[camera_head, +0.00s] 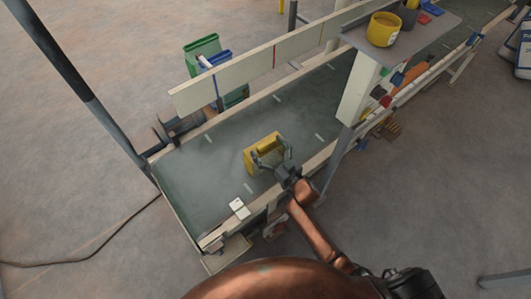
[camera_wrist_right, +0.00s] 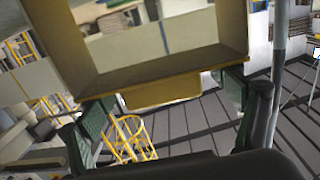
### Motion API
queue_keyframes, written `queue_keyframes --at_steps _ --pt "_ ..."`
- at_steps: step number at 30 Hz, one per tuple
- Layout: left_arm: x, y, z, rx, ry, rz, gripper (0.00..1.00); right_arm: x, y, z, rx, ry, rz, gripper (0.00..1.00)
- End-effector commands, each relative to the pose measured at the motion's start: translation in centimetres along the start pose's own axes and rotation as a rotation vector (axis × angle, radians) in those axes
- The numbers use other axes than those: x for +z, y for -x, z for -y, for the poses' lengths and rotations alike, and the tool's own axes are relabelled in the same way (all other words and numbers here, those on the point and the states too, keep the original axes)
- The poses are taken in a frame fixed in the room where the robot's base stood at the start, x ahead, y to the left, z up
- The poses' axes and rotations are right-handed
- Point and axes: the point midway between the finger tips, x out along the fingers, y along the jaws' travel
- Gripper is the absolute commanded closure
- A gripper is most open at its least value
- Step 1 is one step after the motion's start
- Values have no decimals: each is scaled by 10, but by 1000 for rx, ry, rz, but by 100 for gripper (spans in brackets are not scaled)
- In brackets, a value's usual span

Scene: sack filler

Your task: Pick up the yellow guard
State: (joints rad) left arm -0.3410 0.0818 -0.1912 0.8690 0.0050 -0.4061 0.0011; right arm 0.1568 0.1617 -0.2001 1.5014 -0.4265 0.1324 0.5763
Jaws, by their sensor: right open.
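The yellow guard (camera_head: 262,143) is on the grey-green conveyor belt in the head view. In the right wrist view the guard (camera_wrist_right: 160,90) is a yellow open frame, close up, with a tab along its lower edge. My right gripper (camera_head: 273,157) is open at the near side of the guard. In the wrist view its two fingers, with green pads, stand apart on either side of the tab. Whether a finger touches the guard I cannot tell. My left gripper is not in view.
The conveyor belt (camera_head: 190,196) has raised side rails. A small white box (camera_head: 239,208) is at its near edge. A post with a shelf (camera_head: 425,30) carrying a yellow tub (camera_head: 384,29) rises at the right. Green and blue bins (camera_head: 203,50) stand behind the pale back panel (camera_head: 247,68).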

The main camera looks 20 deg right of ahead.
Motion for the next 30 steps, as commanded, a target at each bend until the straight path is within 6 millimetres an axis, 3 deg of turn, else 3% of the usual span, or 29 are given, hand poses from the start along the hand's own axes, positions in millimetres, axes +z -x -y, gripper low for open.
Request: queue_keyframes --at_steps 8,30 --pt "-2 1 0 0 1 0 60 -1 -2 0 1 1 0 16" --pt "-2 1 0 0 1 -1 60 0 -2 0 0 0 0 67"
